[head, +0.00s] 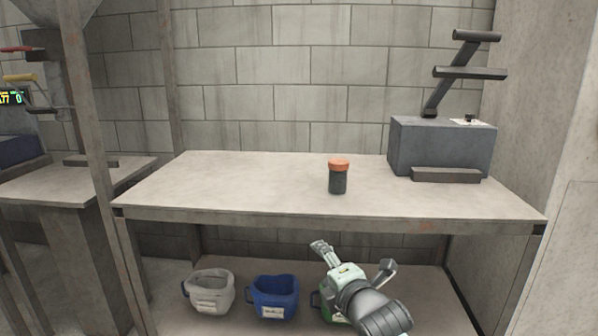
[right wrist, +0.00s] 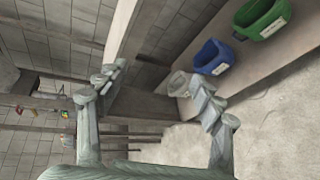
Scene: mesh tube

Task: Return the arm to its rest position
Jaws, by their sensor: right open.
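My right gripper (head: 353,258) is open and empty in the head view. It is in front of the table, lower in the picture than the tabletop edge, and partly covers the green bin. In the right wrist view my right gripper (right wrist: 160,88) shows two spread fingers with nothing between them. A dark mesh tube with an orange lid (head: 338,179) stands upright on the table (head: 230,185), apart from the gripper. My left gripper is not in view.
A grey machine (head: 440,148) stands at the table's right end. Below are a white bin (head: 209,291), a blue bin (head: 275,296) and a green bin (right wrist: 262,18). Upright posts (head: 92,130) stand at the left. The left tabletop is clear.

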